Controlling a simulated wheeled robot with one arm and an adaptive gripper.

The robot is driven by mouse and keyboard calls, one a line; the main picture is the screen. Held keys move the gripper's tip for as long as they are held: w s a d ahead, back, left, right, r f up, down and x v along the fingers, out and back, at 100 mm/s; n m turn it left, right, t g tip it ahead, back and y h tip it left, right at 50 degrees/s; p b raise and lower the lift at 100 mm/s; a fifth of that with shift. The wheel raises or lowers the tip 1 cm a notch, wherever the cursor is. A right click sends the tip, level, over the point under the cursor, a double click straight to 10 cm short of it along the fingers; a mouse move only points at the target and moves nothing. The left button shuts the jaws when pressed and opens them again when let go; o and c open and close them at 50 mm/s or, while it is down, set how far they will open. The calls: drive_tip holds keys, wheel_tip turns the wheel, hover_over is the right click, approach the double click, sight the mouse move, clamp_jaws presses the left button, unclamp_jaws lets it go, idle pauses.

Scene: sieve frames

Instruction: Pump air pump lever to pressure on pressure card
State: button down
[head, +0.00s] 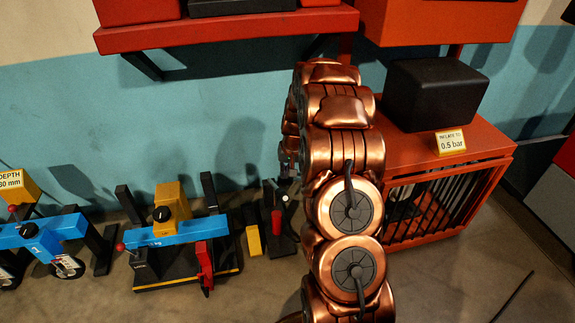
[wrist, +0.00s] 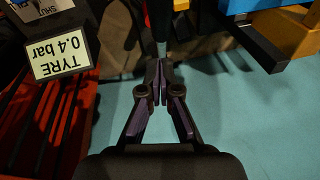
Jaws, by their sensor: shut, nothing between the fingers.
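The pressure card (head: 450,142) reads "INFLATE TO 0.5 bar" and stands on the red cabinet in the head view. A readout sign (wrist: 62,56) appears upside down at the left of the wrist view and reads "TYRE 0.4 bar". My gripper (wrist: 160,72) is shut and empty, its purple-sided fingers together. A grey upright rod (wrist: 161,48) shows just beyond the fingertips; it may be the pump lever, and I cannot tell whether they touch. In the head view, my copper arm covers most of the area around the gripper, and the pump cannot be clearly made out.
The red cabinet (head: 432,155) with a barred front stands right of my arm and carries a black box (head: 435,92). A blue-and-yellow bench device (head: 178,232) stands on the left. A red shelf (head: 225,28) overhangs the back. Floor at the lower right looks mostly clear.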

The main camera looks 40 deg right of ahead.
sight(282, 190)
drive_tip(key=f, duration=0.1)
drive_tip(key=s+a+f, duration=0.1)
drive_tip(key=f+b, duration=0.1)
drive_tip(key=shift+s+a+f, duration=0.1)
drive_tip(key=shift+s+a, duration=0.25)
drive_tip(key=shift+s, duration=0.05)
drive_tip(key=shift+s+f, duration=0.1)
